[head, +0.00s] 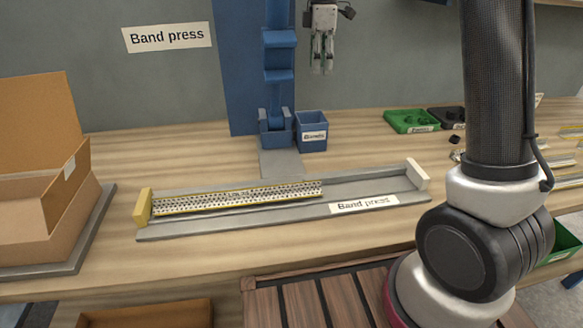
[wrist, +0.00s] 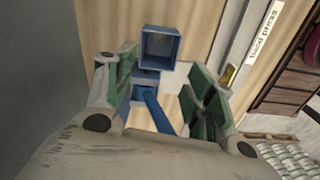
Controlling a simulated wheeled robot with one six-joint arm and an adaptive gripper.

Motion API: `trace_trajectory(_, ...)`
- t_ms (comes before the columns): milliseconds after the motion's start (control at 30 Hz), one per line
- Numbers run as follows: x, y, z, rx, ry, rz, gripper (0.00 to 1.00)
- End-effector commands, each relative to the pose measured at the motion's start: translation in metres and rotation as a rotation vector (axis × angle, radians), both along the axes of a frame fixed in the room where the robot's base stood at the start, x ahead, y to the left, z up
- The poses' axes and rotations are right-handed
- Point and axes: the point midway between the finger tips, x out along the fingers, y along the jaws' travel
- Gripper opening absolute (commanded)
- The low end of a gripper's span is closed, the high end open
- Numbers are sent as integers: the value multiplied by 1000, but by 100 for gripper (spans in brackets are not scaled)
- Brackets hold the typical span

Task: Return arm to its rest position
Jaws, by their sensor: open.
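My gripper (head: 323,52) hangs in the air at the top of the head view, in front of the grey wall and to the right of the blue press column (head: 254,70). Its fingers point down, apart and empty. In the wrist view my gripper (wrist: 165,95) shows its green-padded fingers spread wide with nothing between them. Beyond them is the blue press and a blue bin (wrist: 160,45). My arm crosses the right side of the head view and hides part of the bench there.
A perforated strip with yellow edges (head: 238,197) lies in the grey band press tray (head: 375,190). The blue bin (head: 312,133) stands beside the press. An open cardboard box (head: 40,205) is at left.

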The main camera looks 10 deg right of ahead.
Motion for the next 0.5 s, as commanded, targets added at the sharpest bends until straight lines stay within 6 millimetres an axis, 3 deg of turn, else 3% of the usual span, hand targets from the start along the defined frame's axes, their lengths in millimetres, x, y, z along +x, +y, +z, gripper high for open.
trace_trajectory(267,0,0,1,0,0,-15,54)
trace_trajectory(433,3,1,-2,7,-16,-179,54)
trace_trajectory(500,-5,-1,-18,-1,3,-295,54)
